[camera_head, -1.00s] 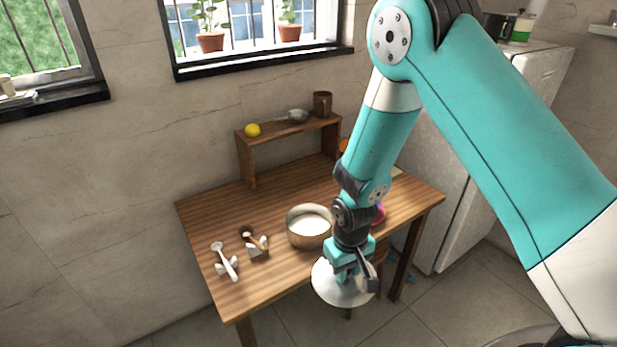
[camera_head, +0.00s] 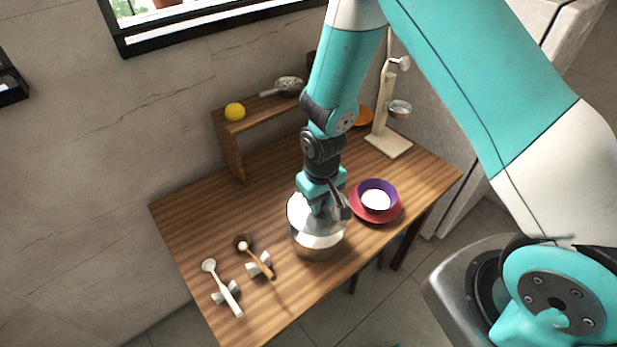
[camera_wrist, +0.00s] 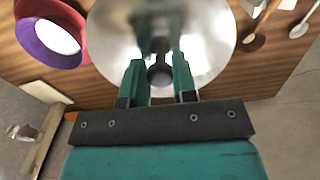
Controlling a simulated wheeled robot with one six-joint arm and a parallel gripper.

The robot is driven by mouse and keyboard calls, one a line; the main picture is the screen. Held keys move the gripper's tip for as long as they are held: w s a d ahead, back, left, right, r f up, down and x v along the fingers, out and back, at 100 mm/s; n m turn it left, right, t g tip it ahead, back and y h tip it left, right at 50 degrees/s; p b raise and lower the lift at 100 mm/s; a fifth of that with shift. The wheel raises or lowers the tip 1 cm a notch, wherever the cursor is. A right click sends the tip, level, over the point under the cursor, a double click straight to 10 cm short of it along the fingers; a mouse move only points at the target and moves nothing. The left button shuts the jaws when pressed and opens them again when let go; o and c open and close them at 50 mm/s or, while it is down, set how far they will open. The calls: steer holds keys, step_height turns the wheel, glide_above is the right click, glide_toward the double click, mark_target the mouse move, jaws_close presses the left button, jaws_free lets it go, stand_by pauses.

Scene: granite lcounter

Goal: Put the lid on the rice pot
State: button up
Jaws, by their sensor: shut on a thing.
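My gripper (camera_head: 326,208) is shut on the knob of the shiny metal lid (camera_head: 300,212). In the wrist view the lid (camera_wrist: 215,40) fills the top middle, with the fingers (camera_wrist: 160,80) at its dark knob. The rice pot (camera_head: 318,252) is a metal pot on the wooden table. The lid is over the pot's top and hides its opening. I cannot tell whether the lid touches the rim or hangs just above it.
A purple bowl (camera_head: 377,194) on a red plate stands right of the pot. Two spoons on rests, one white (camera_head: 222,289) and one wooden (camera_head: 258,260), lie left. A small shelf (camera_head: 262,112) and a pale stand (camera_head: 386,140) are behind.

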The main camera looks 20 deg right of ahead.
steer(key=shift+w+f, duration=0.15)
steer(key=shift+w, duration=0.25)
steer(key=shift+f+b, duration=1.9)
steer(key=shift+f, duration=0.35)
steer(key=shift+s+f+b, duration=0.1)
steer(key=shift+f+b, duration=0.65)
steer(key=shift+f, duration=0.25)
steer(key=o, duration=0.9)
step_height(320, 180, up, 17)
steer(key=b, duration=0.1)
steer(key=s+a+r+n+y, duration=0.2)
steer(key=s+r, duration=0.4)
steer(key=s, duration=0.3)
steer(key=s+a+r+n+y, duration=0.2)
steer(key=s+r, duration=0.5)
steer(key=s, duration=0.2)
steer(key=shift+a+r+n, duration=0.3)
